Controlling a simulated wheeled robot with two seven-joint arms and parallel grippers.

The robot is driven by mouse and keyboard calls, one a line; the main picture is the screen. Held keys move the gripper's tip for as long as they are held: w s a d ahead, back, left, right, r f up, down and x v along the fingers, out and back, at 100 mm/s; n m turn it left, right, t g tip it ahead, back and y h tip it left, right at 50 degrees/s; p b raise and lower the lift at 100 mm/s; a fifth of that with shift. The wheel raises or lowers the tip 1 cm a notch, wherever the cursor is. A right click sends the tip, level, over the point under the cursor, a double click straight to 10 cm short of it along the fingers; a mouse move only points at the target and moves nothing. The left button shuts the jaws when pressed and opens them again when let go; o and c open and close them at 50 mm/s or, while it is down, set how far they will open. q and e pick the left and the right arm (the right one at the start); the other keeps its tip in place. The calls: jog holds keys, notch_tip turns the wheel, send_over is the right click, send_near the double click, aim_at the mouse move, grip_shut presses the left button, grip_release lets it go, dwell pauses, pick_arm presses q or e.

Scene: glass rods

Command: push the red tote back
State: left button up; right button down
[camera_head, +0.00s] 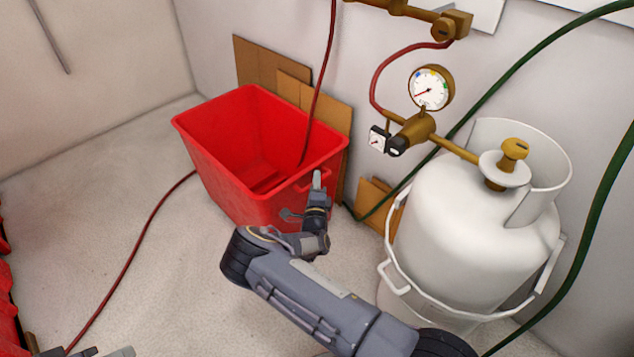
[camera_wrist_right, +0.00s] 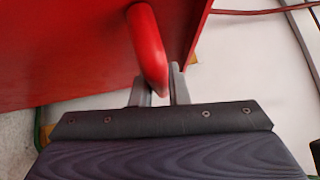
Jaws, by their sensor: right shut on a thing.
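The red tote (camera_head: 222,160) stands upright on the floor, close to the back wall, and looks empty apart from a red hose dipping into it. Its red handle (camera_wrist_right: 147,45) sticks out from the side wall. My right gripper (camera_head: 313,183) is at the tote's right side. In the right wrist view its fingers (camera_wrist_right: 159,85) are on either side of the handle, shut on it. Part of my left gripper (camera_head: 97,353) shows at the bottom left corner, far from the tote; its jaws are mostly cut off.
Cardboard sheets (camera_head: 322,106) lean on the wall behind the tote. A white gas cylinder (camera_head: 462,235) with a brass valve stands to the right. A pressure gauge (camera_head: 431,88) and green hose (camera_head: 510,62) are near it. A red hose (camera_head: 130,255) crosses the floor left.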

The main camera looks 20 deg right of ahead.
jog(key=c, duration=1.4)
grip_release()
jog(key=shift+w+a, duration=0.2)
jog(key=shift+w, duration=0.05)
jog(key=shift+s+a+f+p, duration=0.1)
jog(key=shift+s+a+p, duration=0.2)
jog(key=shift+s, duration=0.2)
jog(key=r+p+v, duration=0.1)
jog(key=p+v, duration=0.1)
jog(key=v, duration=0.4)
jog(key=shift+s+f, duration=0.35)
jog(key=shift+s, duration=0.05)
